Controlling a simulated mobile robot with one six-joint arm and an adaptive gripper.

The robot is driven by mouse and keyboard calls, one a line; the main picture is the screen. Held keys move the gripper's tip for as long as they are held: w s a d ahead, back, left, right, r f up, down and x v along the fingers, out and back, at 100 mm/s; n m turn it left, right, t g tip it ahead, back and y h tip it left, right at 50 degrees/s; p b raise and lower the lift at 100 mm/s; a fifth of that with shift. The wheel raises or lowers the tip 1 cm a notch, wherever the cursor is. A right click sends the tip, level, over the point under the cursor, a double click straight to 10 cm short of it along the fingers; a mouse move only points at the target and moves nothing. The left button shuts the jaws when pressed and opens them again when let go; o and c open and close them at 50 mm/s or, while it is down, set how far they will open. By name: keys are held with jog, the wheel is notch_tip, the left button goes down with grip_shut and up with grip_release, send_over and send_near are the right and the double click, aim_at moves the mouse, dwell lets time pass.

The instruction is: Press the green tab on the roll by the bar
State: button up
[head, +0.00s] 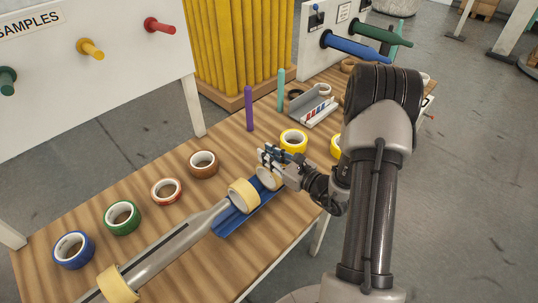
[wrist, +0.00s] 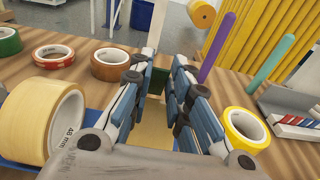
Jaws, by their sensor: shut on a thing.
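My gripper (head: 268,158) is shut on a cream tape roll (head: 268,181), at the right of the bar's end. In the wrist view its blue-lined fingers (wrist: 165,80) stand on both sides of the roll's cream surface (wrist: 152,130). A dark green patch (wrist: 173,108) shows between the fingers, perhaps the green tab; the fingers partly hide it. The grey bar (head: 180,240) runs up from the lower left. A second cream roll (head: 243,195) sits at the bar's end, beside the gripped one; it is large in the wrist view (wrist: 42,120). Another cream roll (head: 118,284) is around the bar lower down.
A blue cradle (head: 232,222) lies under the rolls on the wooden table (head: 215,275). Blue (head: 73,250), green (head: 122,217), red (head: 166,191) and brown (head: 204,164) rolls line the left. A yellow roll (head: 293,141), a purple peg (head: 249,108) and a teal peg (head: 281,90) stand behind.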

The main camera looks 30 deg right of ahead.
jog(key=shift+s+f, duration=0.25)
jog(key=shift+f, duration=0.1)
dwell(0.6)
jog(key=o, duration=0.7)
jog(key=shift+d, duration=0.1)
jog(key=v, duration=1.2)
jog(key=shift+r, duration=0.1)
